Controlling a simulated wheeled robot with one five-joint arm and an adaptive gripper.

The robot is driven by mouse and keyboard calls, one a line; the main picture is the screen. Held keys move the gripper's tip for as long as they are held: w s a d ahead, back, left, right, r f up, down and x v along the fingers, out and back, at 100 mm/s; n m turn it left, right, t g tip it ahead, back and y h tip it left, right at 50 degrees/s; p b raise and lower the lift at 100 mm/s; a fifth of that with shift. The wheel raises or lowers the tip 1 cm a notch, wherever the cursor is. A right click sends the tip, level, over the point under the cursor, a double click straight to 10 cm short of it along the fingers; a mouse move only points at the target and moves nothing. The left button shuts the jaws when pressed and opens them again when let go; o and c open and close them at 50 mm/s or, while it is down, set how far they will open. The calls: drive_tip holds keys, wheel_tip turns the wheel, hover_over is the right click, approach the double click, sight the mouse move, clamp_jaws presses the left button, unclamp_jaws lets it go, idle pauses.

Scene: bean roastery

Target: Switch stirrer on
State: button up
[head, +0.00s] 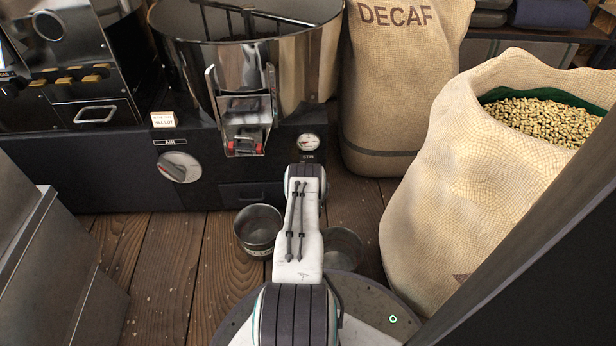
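The roaster's round steel cooling bin (310,60) stands at the back centre above a black base (90,170). On the front of the base, right of the bin's chute, is a small round white dial or switch (309,142) with a red mark. The small label under it seems to read STIR. A larger grey knob (180,167) sits at the left of the base under another small label. My arm reaches forward from the bottom centre, its far joint just below the small dial. My gripper is hidden or out of view.
Two metal pots stand on the plank floor by my arm, one left (258,229) and one right (342,248). A DECAF sack (395,90) and an open bean sack (450,170) crowd the right. Grey metal boxes (60,270) fill the lower left.

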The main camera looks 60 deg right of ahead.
drive_tip(key=shift+o, duration=0.3)
clamp_jaws()
idle(0.3)
